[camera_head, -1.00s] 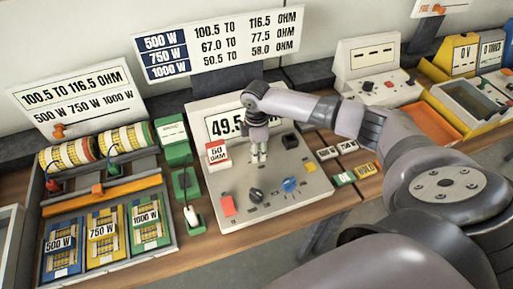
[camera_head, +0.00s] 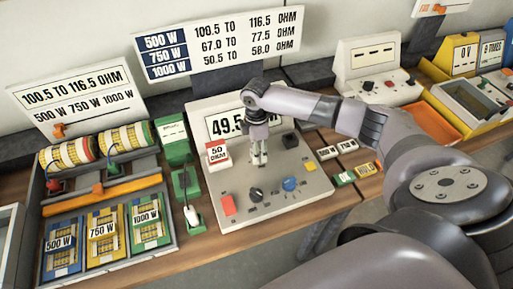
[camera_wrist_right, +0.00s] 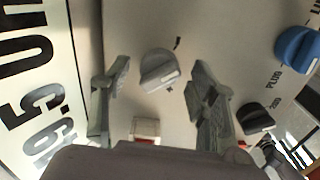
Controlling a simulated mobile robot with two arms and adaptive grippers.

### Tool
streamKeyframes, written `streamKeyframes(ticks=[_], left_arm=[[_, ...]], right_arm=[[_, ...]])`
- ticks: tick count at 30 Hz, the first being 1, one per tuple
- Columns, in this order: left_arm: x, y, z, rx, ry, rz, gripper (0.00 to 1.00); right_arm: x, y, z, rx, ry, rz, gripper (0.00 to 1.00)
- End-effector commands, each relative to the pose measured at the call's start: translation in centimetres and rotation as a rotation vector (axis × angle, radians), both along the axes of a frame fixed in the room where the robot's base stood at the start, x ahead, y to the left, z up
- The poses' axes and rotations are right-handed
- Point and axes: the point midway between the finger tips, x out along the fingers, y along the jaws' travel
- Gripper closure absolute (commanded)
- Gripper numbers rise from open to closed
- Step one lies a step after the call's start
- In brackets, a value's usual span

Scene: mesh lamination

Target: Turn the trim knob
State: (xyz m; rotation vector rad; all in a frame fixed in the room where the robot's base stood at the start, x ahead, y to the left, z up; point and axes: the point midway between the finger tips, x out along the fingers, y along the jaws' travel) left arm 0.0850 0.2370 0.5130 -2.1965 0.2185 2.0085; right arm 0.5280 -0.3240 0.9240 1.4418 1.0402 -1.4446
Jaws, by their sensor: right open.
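The meter console (camera_head: 222,190) stands mid-bench with a display (camera_head: 228,124) reading about 49.5. My right gripper (camera_head: 258,158) points down over the console's panel, just below the display. In the right wrist view, the right gripper (camera_wrist_right: 163,90) is open. A light grey knob (camera_wrist_right: 158,70) on the panel lies between its fingers, with a gap on both sides. No label shows which knob is the trim knob. My left gripper is not in view.
A blue knob (camera_head: 290,184), a black knob (camera_head: 256,195) and a red button (camera_head: 228,204) are on the console's front. A 50 ohm card (camera_head: 217,153) stands left of my gripper. A coil rack (camera_head: 108,195) stands left.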

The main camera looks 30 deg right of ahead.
Motion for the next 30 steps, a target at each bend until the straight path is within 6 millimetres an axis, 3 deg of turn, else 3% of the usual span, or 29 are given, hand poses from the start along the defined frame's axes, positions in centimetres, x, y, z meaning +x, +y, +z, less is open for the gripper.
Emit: streamKeyframes(ticks=[15,21,30], left_arm=[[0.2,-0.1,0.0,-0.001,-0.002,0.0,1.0],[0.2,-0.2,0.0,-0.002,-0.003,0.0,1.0],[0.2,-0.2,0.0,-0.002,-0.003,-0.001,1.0]], right_arm=[[0.2,0.0,9.8,0.002,-0.005,0.0,0.46],[0.1,0.0,11.3,0.0,-0.002,0.0,0.46],[0.1,0.0,11.4,0.0,-0.002,0.0,0.46]])
